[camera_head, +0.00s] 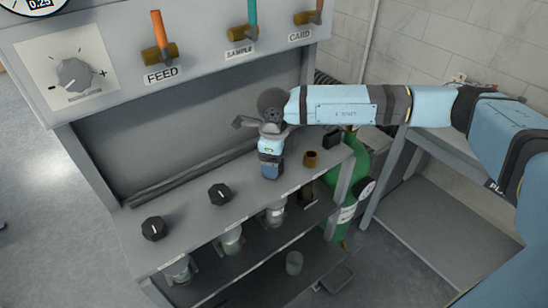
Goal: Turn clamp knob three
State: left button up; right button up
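Two black clamp knobs show on the grey shelf (185,237): one at the front left (153,228) and one further along (219,193). They form a row that leads towards my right gripper (270,174). My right arm comes in from the right, and its gripper points down at the shelf top beyond the second knob. No third knob can be seen; the spot under the gripper is hidden by it. I cannot tell whether its fingers are open or shut, or whether they hold anything. My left gripper is not in view.
The panel above carries a dial (75,74) and the FEED (160,45), SAMPLE (242,33) and CARD valves. Jars (230,239) hang below the shelf. A green cylinder (357,169) stands at the right.

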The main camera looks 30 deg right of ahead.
jog(key=shift+f, duration=0.1)
jog(key=shift+c, duration=0.2)
jog(key=c, duration=0.9)
